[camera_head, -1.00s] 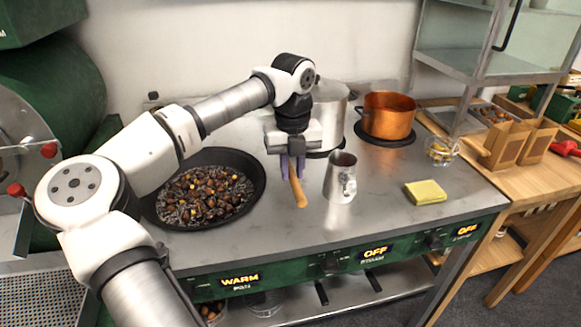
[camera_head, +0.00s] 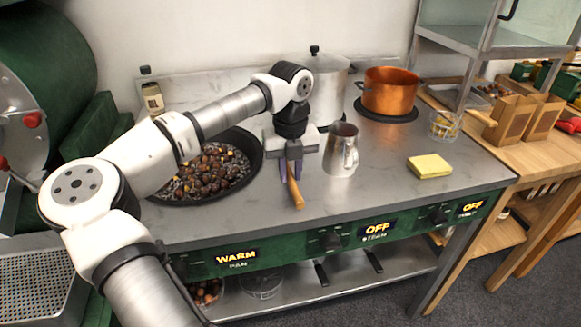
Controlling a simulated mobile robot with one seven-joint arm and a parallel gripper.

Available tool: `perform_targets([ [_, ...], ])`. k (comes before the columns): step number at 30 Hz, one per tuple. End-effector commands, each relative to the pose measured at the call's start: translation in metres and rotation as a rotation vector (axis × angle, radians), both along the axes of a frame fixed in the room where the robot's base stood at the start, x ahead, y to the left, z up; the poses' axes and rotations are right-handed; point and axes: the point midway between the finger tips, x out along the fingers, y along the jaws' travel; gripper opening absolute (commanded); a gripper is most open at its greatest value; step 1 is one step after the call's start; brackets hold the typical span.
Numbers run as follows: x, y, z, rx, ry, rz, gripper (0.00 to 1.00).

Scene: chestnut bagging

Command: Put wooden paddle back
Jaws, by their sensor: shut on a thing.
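The wooden paddle (camera_head: 296,193) shows as a tan wooden handle that slants down and toward the front from my gripper (camera_head: 290,176). My gripper's purple fingers are shut on it, just right of the black pan and above the steel counter (camera_head: 250,222). The paddle's other end is hidden behind the gripper. I cannot tell whether the handle's lower end touches the counter.
A black pan (camera_head: 258,172) of chestnuts is at left. A steel pitcher (camera_head: 341,152) stands close right of my gripper. A steel pot (camera_head: 327,85), copper pot (camera_head: 390,92) and yellow sponge (camera_head: 429,166) are farther right. The counter's front strip is clear.

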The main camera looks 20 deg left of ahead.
Motion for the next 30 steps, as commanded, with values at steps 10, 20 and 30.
perform_targets([
  [10,0.0001,0.0001,0.0001,0.001,-0.001,0.0,0.0],
  [20,0.0001,0.0,-0.006,0.0,-0.001,0.0,0.0],
  [30,0.0001,0.0,-0.0081,0.0,-0.001,0.0,0.42],
])
